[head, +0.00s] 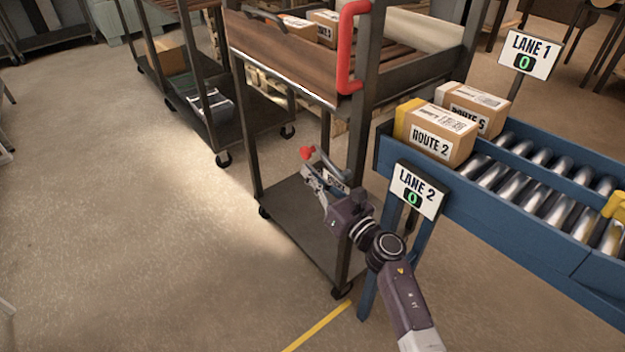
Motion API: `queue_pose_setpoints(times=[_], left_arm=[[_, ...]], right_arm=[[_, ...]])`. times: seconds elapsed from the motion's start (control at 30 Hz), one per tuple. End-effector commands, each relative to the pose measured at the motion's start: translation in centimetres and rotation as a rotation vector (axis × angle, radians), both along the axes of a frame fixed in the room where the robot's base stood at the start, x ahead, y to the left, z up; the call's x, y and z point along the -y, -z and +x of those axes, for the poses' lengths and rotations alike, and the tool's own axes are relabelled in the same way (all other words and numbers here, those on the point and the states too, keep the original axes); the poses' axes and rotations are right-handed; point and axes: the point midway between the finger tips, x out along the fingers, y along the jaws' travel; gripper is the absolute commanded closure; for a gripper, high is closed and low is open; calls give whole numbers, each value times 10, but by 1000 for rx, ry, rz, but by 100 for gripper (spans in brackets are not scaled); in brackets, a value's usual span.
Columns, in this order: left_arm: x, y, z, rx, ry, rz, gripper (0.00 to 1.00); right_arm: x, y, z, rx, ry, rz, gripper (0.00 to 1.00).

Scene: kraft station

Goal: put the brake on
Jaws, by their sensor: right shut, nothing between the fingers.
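The brake lever is a grey curved handle with a red knob (306,153) on the near end of the dark cart (290,215). I cannot tell whether the fingers touch the lever. A red vertical handle (347,48) is fixed to the cart's upper frame. My left gripper is not in view.
A blue roller conveyor (520,215) stands close at the right, carrying boxes marked Route 2 (437,137) and Route 5 (474,104). The Lane 2 sign (416,190) is beside my right arm. Another cart (245,122) stands behind. The floor at left is clear.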

Motion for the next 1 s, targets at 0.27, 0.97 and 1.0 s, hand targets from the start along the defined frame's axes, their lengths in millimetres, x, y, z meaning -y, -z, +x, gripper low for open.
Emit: queue_pose_setpoints(times=[0.27,0.97,1.0], left_arm=[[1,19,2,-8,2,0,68],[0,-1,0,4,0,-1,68],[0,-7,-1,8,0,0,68]], right_arm=[[1,-10,2,1,0,1,100],[1,-9,2,11,0,7,100],[1,-9,2,14,1,10,100]])
